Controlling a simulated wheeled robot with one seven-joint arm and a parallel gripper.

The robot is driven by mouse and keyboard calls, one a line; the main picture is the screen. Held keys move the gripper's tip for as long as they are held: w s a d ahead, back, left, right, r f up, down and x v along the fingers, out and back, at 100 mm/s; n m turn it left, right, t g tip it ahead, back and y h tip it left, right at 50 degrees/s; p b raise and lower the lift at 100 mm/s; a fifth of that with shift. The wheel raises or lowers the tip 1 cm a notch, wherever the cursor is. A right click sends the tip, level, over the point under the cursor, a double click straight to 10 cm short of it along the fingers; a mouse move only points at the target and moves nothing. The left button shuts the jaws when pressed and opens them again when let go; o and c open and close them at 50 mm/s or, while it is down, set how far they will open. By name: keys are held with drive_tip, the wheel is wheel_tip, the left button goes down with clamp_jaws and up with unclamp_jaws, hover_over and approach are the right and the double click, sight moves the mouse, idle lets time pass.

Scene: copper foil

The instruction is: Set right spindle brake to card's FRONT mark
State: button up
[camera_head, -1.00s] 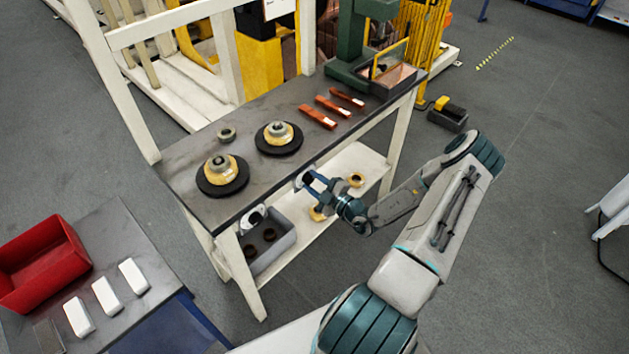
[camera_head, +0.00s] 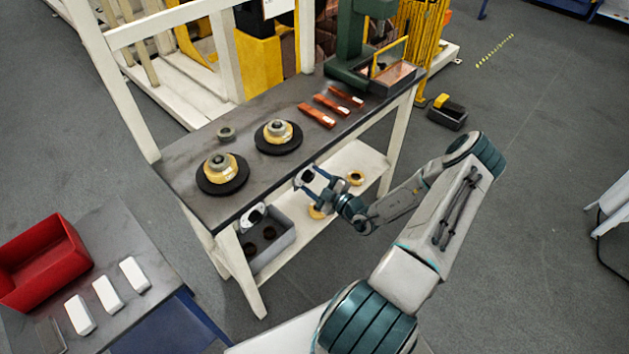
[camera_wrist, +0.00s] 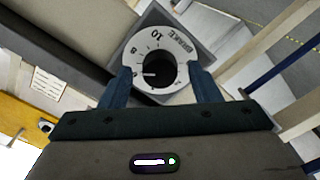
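The right spindle brake is a white dial plate (camera_wrist: 134,57) with a black knob (camera_wrist: 165,72), on the bench's front. Its scale reads "BRAKE" with numbers such as 10, tilted in the wrist view. A short white pointer line on the knob points left there. In the head view the right dial (camera_head: 304,176) shows at my gripper's tips. My gripper (camera_wrist: 162,86) is open, with one finger on each side of the knob; contact is not visible. A white printed card (camera_wrist: 47,88) shows at the left of the wrist view; its text is too small to read.
The left brake dial (camera_head: 252,216) sits farther left on the bench front. The bench top (camera_head: 200,145) carries two spindles (camera_head: 222,170) (camera_head: 278,134) and copper strips (camera_head: 316,115). A grey bin (camera_head: 270,246) stands below. A red bin (camera_head: 45,262) is at left.

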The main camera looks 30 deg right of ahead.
drive_tip(key=b+v, duration=0.2)
drive_tip(key=v, duration=1.1)
drive_tip(key=shift+s, duration=0.4)
drive_tip(key=shift+d+r, duration=0.1)
drive_tip(key=s+a+r+n+g+y, duration=0.2)
drive_tip(key=a+r+n+g, duration=0.55)
drive_tip(key=n, duration=0.85)
drive_tip(key=s+a+r+n+g+y, duration=0.25)
drive_tip(key=a+r+n+g, duration=0.55)
drive_tip(key=n, duration=0.8)
drive_tip(key=s+a+r+n+h, duration=0.1)
drive_tip(key=s+r+n+h, duration=0.1)
drive_tip(key=n, duration=0.7)
drive_tip(key=s+a+r+n+t+h, duration=0.1)
drive_tip(key=s+a+r+n+h, duration=0.1)
drive_tip(key=r+n+h, duration=0.3)
drive_tip(key=s+a+r+n+h, duration=0.1)
drive_tip(key=s+r+n+h, duration=0.2)
drive_tip(key=r+n, duration=0.4)
drive_tip(key=s+n, duration=0.1)
drive_tip(key=n, duration=0.5)
drive_tip(key=shift+a+h, duration=0.35)
drive_tip(key=shift+a, duration=0.05)
